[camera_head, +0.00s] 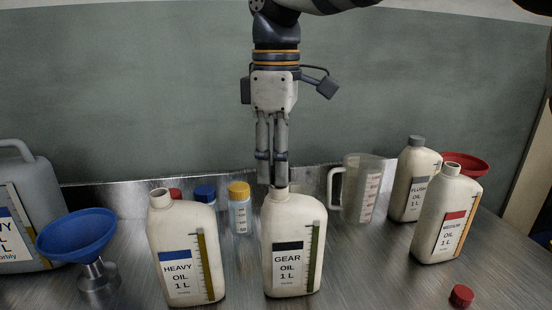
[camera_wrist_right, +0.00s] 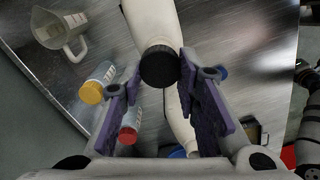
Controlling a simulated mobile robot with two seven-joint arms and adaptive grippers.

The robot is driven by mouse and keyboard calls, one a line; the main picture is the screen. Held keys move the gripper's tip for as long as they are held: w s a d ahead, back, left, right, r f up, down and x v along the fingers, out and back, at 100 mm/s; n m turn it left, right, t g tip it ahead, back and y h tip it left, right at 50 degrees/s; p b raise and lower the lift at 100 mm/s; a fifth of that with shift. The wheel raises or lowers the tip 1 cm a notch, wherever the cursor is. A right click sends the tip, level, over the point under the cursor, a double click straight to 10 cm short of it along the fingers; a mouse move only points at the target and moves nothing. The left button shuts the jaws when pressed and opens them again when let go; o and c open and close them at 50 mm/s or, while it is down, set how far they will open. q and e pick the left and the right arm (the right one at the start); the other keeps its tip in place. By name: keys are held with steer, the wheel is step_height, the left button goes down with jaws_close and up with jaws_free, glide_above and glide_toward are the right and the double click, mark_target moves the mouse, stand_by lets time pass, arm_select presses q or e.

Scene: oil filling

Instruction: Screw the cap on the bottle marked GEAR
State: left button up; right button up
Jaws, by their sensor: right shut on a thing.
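The GEAR bottle (camera_head: 292,240) is a cream one-litre bottle with a dark label band and stands upright at the front middle of the bench. My right gripper (camera_head: 272,183) points straight down over its neck. It is shut on a black cap (camera_wrist_right: 159,67), one finger on each side in the right wrist view. The cap is at the bottle's mouth; whether its thread is engaged cannot be told. The fingers hide most of the cap in the head view. My left gripper is not in view.
The HEAVY bottle (camera_head: 182,245) stands close on the left, beside a blue funnel (camera_head: 76,234). A yellow-capped small bottle (camera_head: 240,210) and a clear jug (camera_head: 362,188) stand behind. The MEDIUM bottle (camera_head: 446,215), FLUSH bottle (camera_head: 412,180) and a loose red cap (camera_head: 461,295) are on the right.

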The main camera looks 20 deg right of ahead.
steer(key=shift+f, duration=0.95)
stand_by(0.7)
steer(key=o, duration=0.8)
steer(key=shift+c, duration=0.2)
